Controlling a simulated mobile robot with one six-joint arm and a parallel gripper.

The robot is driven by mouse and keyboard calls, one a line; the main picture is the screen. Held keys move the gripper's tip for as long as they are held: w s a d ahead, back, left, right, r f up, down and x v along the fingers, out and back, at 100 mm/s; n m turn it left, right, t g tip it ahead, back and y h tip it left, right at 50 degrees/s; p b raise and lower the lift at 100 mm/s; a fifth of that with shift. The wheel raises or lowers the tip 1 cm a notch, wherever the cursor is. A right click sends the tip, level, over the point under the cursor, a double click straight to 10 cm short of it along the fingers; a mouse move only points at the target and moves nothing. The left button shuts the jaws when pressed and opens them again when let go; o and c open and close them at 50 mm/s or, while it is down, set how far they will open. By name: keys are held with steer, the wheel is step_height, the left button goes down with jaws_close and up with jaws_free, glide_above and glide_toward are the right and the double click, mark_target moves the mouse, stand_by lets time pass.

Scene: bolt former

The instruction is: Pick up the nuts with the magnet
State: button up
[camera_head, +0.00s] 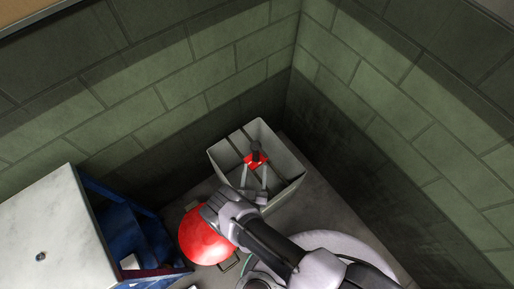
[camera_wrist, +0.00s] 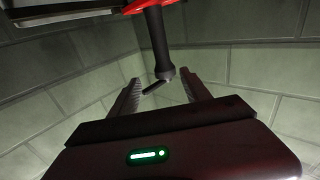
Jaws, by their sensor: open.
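The magnet is a red piece (camera_head: 257,161) with a dark handle (camera_head: 256,148), at a grey divided bin (camera_head: 289,168) in the corner. I cannot tell whether it rests on a divider or on the rim. In the wrist view the dark handle (camera_wrist: 155,40) with its knob end points at my gripper (camera_wrist: 162,84), near and between the fingertips. My gripper also shows in the head view (camera_head: 254,176), over the bin's near side. It is open and holds nothing. A small dark thing (camera_head: 41,257) lies on the white tabletop; I cannot tell whether it is the nuts.
A white-topped table (camera_head: 45,220) with blue parts (camera_head: 125,222) below stands at the left. A red round object (camera_head: 203,240) is beside my arm, left of the bin. Green block walls (camera_head: 190,90) meet behind the bin and close off the corner.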

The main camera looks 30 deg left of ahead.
mark_target(256, 155)
steer(key=b+x, duration=0.1)
steer(key=x, duration=0.1)
steer(key=b+x, duration=0.1)
steer(key=x, duration=0.2)
steer(key=b+x, duration=0.1)
steer(key=x, duration=0.1)
steer(key=shift+w+a+f, duration=0.1)
steer(key=shift+w+f, duration=0.25)
steer(key=b+x, duration=0.4)
steer(key=x, duration=0.1)
steer(key=shift+a+f, duration=0.4)
steer(key=shift+r, duration=0.1)
jaws_close()
